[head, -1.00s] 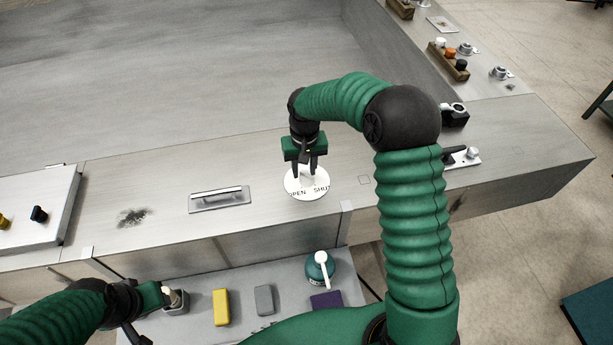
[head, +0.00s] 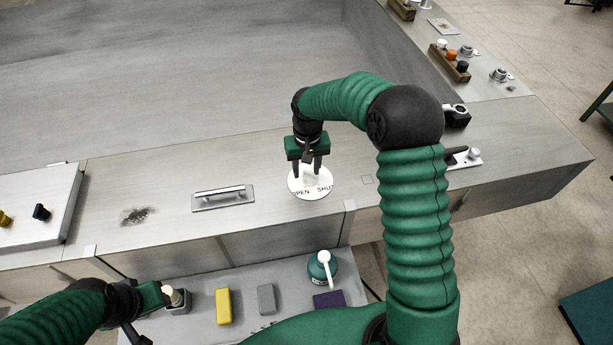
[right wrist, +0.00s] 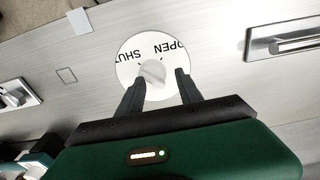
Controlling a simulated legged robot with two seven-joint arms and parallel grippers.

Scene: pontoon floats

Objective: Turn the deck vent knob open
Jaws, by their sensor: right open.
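The deck vent is a round white plate (head: 301,193) marked OPEN and SHUT, set in the grey deck. In the right wrist view the plate (right wrist: 128,66) has a pale raised knob (right wrist: 152,72) at its middle. Its pointing direction is hard to read. My right gripper (head: 308,174) points down over the plate, fingers open. In the right wrist view its fingertips (right wrist: 160,77) stand either side of the knob, with visible gaps. My left gripper (head: 160,297) is low at the left beside a grey holder with a cream-topped item (head: 175,297); its fingers are unclear.
A recessed metal handle (head: 222,198) lies left of the vent. A black-handled latch (head: 465,157) is to its right. A lower tray holds a yellow block (head: 223,307), a grey block (head: 266,299) and a teal bottle (head: 321,270). The deck around the vent is clear.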

